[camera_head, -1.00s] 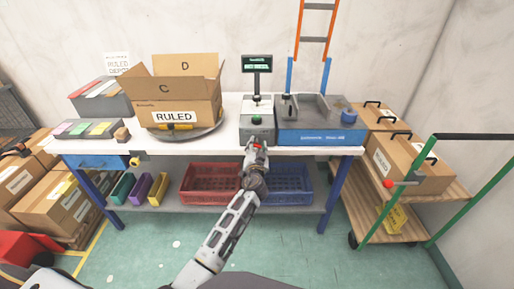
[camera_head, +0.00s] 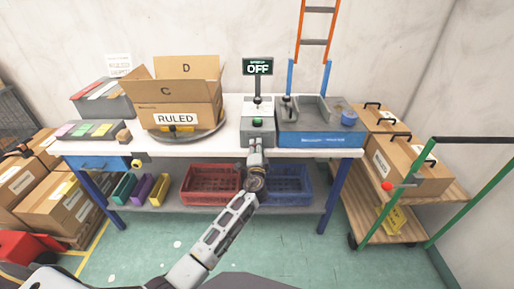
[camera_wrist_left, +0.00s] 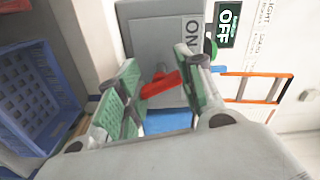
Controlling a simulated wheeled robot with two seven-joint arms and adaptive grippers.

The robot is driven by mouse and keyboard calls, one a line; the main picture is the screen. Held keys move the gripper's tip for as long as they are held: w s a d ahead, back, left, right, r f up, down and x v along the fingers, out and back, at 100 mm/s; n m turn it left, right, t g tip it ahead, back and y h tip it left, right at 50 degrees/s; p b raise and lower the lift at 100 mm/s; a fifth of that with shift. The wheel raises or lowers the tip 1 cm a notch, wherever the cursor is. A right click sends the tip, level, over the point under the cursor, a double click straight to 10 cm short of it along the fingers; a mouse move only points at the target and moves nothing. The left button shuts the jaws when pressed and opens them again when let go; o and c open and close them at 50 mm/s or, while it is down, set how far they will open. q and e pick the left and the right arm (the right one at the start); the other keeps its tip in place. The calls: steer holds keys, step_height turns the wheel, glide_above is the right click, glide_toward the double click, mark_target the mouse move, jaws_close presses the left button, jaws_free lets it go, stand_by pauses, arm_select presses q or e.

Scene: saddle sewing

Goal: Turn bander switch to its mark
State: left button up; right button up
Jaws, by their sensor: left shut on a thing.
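The bander's grey control box (camera_head: 257,112) stands on the bench, with a green button on top and a display (camera_head: 258,67) reading OFF. The switch is hidden behind the gripper in the head view. The switch's mark cannot be made out. My right gripper is not in view.
A grey and blue machine (camera_head: 322,137) stands right of the control box. An open carton (camera_head: 184,107) sits on a turntable to the left. Red (camera_head: 209,184) and blue (camera_head: 287,184) crates are on the shelf below. A cart with boxes (camera_head: 410,165) is at right.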

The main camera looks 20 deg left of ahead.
arm_select(q)
steer(key=m, duration=0.1)
steer(key=r+m+p, duration=0.1)
steer(key=shift+w+a+r+m, duration=0.15)
steer(key=shift+a+r+m, duration=0.15)
steer(key=shift+m, duration=0.1)
steer(key=shift+d+f+m+p, duration=0.1)
steer(key=shift+m+p, duration=0.2)
steer(key=shift+m, duration=0.4)
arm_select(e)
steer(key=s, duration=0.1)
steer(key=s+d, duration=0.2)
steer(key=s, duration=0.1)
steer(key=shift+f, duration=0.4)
arm_select(q)
steer(key=o, duration=0.8)
steer(key=shift+o, duration=0.4)
steer(key=shift+d+f, duration=0.1)
steer(key=shift+f, duration=0.05)
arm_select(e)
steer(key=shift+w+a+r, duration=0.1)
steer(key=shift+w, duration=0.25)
arm_select(q)
steer(key=shift+f, duration=0.1)
steer(key=shift+d+f, duration=0.1)
steer(key=shift+s, duration=0.2)
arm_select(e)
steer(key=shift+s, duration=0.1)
